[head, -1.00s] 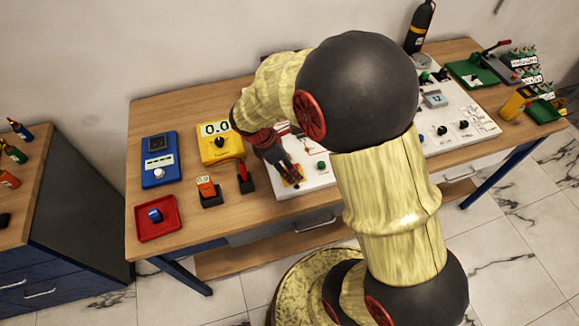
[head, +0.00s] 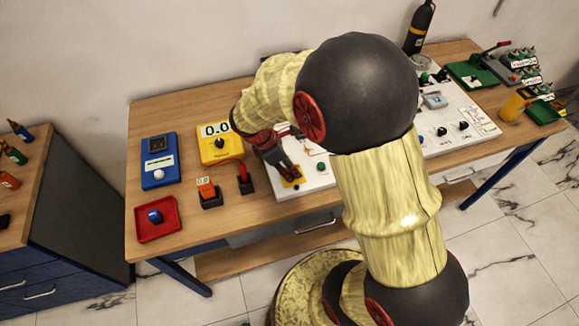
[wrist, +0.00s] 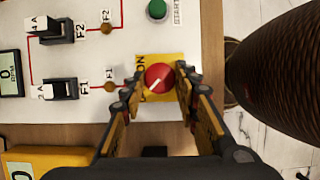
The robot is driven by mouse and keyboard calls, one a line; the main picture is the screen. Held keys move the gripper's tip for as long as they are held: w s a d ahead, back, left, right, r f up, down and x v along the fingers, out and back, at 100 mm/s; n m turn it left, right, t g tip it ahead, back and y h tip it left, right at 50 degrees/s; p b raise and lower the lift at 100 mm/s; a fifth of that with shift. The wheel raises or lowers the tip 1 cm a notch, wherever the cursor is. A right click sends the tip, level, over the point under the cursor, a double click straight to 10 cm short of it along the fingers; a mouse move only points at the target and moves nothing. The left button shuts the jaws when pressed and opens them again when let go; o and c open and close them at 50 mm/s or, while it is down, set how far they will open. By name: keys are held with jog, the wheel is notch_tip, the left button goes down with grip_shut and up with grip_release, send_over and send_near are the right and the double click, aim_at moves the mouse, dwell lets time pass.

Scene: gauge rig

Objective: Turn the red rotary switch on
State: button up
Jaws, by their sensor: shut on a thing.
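The red rotary switch (wrist: 158,77) is a round knob with a white pointer line, set on a yellow plate (wrist: 147,61) at the edge of a white panel. Its pointer lies slantwise in the wrist view. An "ON" label shows on the plate to the knob's left. My gripper (wrist: 160,84) has one finger on each side of the knob and is shut on it. In the head view my gripper (head: 291,174) is over the yellow plate at the panel's front left corner, and its fingers hide most of the knob.
The white panel (wrist: 110,104) carries black fuse switches (wrist: 60,89), small orange lamps and a green button (wrist: 157,9). A yellow meter (head: 220,144), a blue device (head: 160,160) and a red tray (head: 157,232) stand to the left on the wooden table.

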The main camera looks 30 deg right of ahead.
jog(key=shift+r+m+p, duration=0.1)
jog(key=shift+m+p, duration=0.3)
jog(key=shift+p, duration=0.05)
jog(key=m+g+p, duration=0.1)
jog(key=m+p, duration=0.1)
jog(key=shift+w+m, duration=0.1)
jog(key=shift+m, duration=0.3)
jog(key=m+p, duration=0.1)
jog(key=m, duration=0.1)
jog(key=m+g+y+p, duration=0.1)
jog(key=m+y+p, duration=0.1)
jog(key=m+p, duration=0.1)
jog(key=shift+w+d+m+g, duration=0.15)
jog(key=shift+d+m+g, duration=0.15)
jog(key=shift+g, duration=0.1)
jog(key=m+y+p, duration=0.1)
jog(key=m, duration=0.1)
jog(key=m+y+p, duration=0.1)
jog(key=m, duration=0.2)
jog(key=shift+d+g+p, duration=0.1)
jog(key=shift+g+p, duration=0.2)
jog(key=shift+p, duration=0.1)
jog(key=shift+d+m+y+p, duration=0.1)
jog(key=shift+m+y+p, duration=0.55)
jog(key=shift+m, duration=1.15)
jog(key=o, duration=1.1)
jog(key=shift+o, duration=0.2)
